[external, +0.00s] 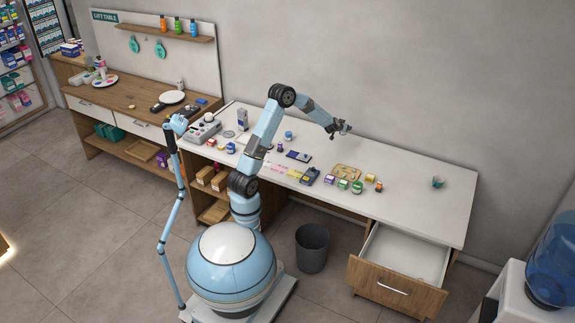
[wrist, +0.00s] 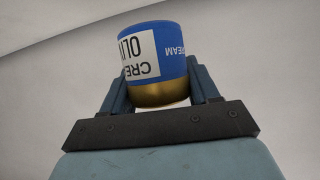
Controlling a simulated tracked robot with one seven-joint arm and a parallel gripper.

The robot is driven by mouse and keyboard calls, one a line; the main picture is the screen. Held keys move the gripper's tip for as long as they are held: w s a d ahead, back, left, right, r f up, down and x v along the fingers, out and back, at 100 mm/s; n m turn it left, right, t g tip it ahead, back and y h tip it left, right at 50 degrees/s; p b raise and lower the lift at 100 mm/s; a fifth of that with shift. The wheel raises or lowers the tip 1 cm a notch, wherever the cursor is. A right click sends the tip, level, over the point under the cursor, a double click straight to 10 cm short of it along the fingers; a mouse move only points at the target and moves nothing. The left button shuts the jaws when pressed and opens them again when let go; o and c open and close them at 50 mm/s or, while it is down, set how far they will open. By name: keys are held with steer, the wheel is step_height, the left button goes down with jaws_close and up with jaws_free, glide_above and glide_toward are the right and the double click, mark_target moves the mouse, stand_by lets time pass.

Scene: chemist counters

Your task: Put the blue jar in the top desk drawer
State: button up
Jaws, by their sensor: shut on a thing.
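In the wrist view, a blue jar (wrist: 158,52) with a white label and gold band sits between my gripper's two fingers (wrist: 158,85). Its label text is upside down. In the external view, my gripper (external: 341,129) is raised over the back of the white desk, near the wall. The held jar is too small or hidden to make out there. The desk drawer (external: 398,284) at the front right is pulled open, and its inside looks pale and empty.
Small jars and boxes, including a purple-and-white one (external: 329,180) and a green one (external: 357,187), stand near the desk's middle. A tan tray (external: 347,172) lies behind them. A small teal cup (external: 437,182) stands at right. A dark bin (external: 312,248) stands left of the drawer.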

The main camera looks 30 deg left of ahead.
steer(key=s+d+r+m+h, duration=0.1)
steer(key=s+d, duration=0.6)
steer(key=d, duration=0.7)
steer(key=s+d+r+h, duration=0.1)
steer(key=s+d, duration=0.5)
steer(key=d, duration=0.7)
steer(key=s+d+r+m, duration=0.1)
steer(key=s+d, duration=0.6)
steer(key=d, duration=0.7)
steer(key=s+d+m+h, duration=0.1)
steer(key=s+d, duration=0.6)
steer(key=s, duration=0.5)
steer(key=s+d+g, duration=0.1)
steer(key=s+d, duration=0.7)
steer(key=s, duration=0.4)
steer(key=s+d+m+h, duration=0.1)
steer(key=s+d, duration=0.6)
steer(key=s, duration=0.5)
steer(key=s+f+n+y, duration=0.1)
steer(key=s+f, duration=0.6)
steer(key=w+a+f+n+t+y, duration=0.1)
steer(key=w+a+f+n+y, duration=0.2)
steer(key=a+f, duration=0.55)
steer(key=w+a+f+n+y, duration=0.2)
steer(key=w+a+f, duration=0.35)
steer(key=f, duration=0.65)
steer(key=shift+s+a+f, duration=0.1)
steer(key=shift+f, duration=2.15)
steer(key=shift+s+a+f, duration=0.1)
steer(key=shift+f, duration=2.15)
